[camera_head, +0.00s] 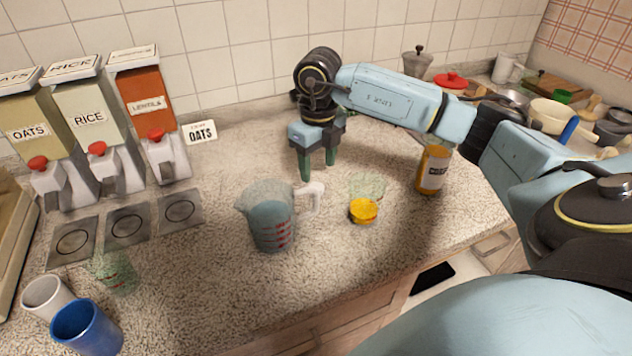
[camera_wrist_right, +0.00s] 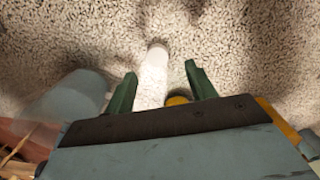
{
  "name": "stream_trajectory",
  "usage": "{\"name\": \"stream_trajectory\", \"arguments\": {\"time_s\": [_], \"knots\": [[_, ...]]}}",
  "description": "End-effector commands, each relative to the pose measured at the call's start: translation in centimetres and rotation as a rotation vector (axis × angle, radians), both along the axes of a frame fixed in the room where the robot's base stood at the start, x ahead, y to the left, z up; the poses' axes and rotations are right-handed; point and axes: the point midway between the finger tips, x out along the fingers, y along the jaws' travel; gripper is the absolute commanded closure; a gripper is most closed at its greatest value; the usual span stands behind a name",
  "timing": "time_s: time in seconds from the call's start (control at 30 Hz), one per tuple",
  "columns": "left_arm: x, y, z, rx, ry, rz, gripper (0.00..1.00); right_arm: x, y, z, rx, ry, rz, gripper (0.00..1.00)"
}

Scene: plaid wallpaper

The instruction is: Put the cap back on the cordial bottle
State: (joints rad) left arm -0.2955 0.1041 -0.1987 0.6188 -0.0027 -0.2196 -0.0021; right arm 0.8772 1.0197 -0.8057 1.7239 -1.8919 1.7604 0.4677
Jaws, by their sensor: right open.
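The amber cordial bottle (camera_head: 434,170) with a pale label stands upright at the right of the counter; my right arm hides its top. A round yellow-orange cap (camera_head: 363,211) lies on the counter in front of a clear glass. My right gripper (camera_head: 318,169) is open and empty, pointing down behind the jug handle, left of the cap. In the right wrist view my right gripper (camera_wrist_right: 161,69) has its green fingers apart, with the white jug handle (camera_wrist_right: 152,75) showing between them. A bit of the yellow cap (camera_wrist_right: 177,100) shows there too. My left gripper is out of view.
A measuring jug (camera_head: 271,225) stands left of the cap. A clear glass (camera_head: 368,185) is right behind the cap. Dispensers (camera_head: 105,110) stand at the left, with cups (camera_head: 85,325) at the front left. Pots and dishes fill the back right.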

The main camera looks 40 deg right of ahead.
Motion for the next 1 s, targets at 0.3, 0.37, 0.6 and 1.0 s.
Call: {"name": "stream_trajectory", "arguments": {"time_s": [0.3,0.37,0.6,1.0], "knots": [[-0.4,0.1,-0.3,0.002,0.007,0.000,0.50,0.1,0.4,-4.0,0.001,0.004,-0.001,0.44],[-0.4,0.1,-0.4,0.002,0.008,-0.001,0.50,0.1,0.4,-4.7,0.000,0.003,0.000,0.44],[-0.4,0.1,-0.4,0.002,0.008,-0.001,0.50,0.2,0.4,-5.2,0.000,0.000,0.000,0.44],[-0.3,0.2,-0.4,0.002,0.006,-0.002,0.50,0.2,0.4,-5.1,0.000,0.001,0.000,0.77]]}}
